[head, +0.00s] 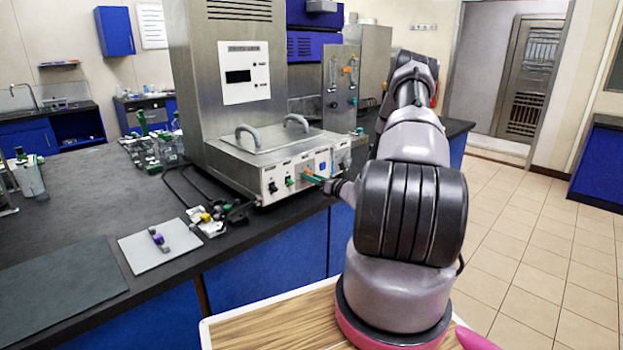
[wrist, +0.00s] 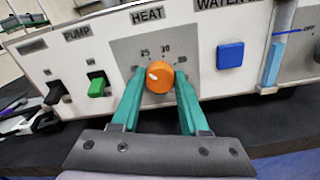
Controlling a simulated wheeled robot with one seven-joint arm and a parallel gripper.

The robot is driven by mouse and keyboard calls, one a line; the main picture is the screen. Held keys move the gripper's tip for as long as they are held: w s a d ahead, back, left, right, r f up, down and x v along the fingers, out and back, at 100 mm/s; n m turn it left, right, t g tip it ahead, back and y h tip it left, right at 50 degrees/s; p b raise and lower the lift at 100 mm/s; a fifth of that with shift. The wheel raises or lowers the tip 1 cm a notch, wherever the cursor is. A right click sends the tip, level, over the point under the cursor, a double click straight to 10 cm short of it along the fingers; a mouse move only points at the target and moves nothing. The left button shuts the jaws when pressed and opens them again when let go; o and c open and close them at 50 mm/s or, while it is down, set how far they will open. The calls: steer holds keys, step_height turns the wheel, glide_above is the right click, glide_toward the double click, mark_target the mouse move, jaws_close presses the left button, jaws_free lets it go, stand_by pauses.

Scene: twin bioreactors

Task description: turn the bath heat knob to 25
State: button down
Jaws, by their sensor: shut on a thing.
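The orange heat knob (wrist: 160,78) is on a grey plate (wrist: 125,50) marked HEAT on the bath's front panel. The numbers 25 and 30 show above it; marks at the sides are partly hidden or too small to read. The knob's white mark is on its left side, pointing left and slightly up, below the 25. My gripper (wrist: 158,95) has its teal fingers on both sides of the knob, shut on it. In the head view my gripper (head: 314,179) reaches the front of the steel bath (head: 272,150); the knob is hard to make out there.
Left of the knob are a green PUMP switch (wrist: 96,84) and a black switch (wrist: 56,92). Tubing and small parts (head: 215,215) lie on the dark bench left of the bath.

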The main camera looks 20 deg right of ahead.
steer(key=shift+m, duration=1.6)
steer(key=shift+c, duration=2.1)
jaws_free()
steer(key=shift+s, duration=0.15)
steer(key=v, duration=1)
steer(key=shift+s, duration=0.3)
steer(key=shift+d, duration=0.15)
